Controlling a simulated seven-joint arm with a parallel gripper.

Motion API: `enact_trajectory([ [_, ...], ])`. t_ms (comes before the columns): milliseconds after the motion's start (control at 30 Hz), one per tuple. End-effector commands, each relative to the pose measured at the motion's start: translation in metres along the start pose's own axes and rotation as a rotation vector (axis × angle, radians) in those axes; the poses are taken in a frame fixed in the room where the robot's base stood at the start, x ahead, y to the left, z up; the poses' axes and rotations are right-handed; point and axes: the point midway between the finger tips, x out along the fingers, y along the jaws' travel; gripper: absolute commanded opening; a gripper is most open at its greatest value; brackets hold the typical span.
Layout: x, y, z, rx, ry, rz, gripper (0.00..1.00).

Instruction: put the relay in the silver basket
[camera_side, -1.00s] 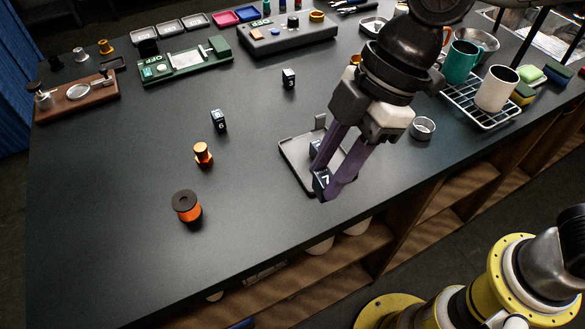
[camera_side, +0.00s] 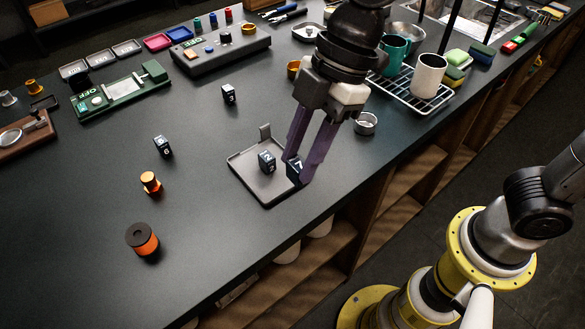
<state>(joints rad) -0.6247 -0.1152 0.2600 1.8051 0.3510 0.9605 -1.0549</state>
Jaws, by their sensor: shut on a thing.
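My gripper (camera_side: 299,172) is shut on a dark cube marked 7 (camera_side: 294,168), which looks like the relay. The cube is at the right edge of a shallow grey tray (camera_side: 246,180); I cannot tell whether it touches it. Another dark numbered cube (camera_side: 267,161) sits in the tray, just left of the held one. The silver basket appears to be the small round metal cup (camera_side: 365,123), on the table to the right of and behind my gripper. It looks empty.
A wire rack (camera_side: 399,94) with a teal mug (camera_side: 394,50) and a white mug (camera_side: 428,76) stands behind the cup. A brass cup (camera_side: 293,69) is behind my gripper. Loose cubes (camera_side: 163,146) (camera_side: 229,94) and an orange spool (camera_side: 142,239) lie left. The table's front edge is close.

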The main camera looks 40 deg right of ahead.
Motion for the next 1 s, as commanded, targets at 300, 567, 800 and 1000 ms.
enact_trajectory([
  [300,-0.031,0.061,0.092,0.229,-0.002,0.087,0.00],
  [567,-0.062,0.089,0.175,0.457,0.001,0.172,0.00],
  [800,-0.086,0.098,0.230,0.624,0.003,0.241,0.00],
  [1000,-0.092,0.100,0.248,0.673,0.003,0.262,0.00],
])
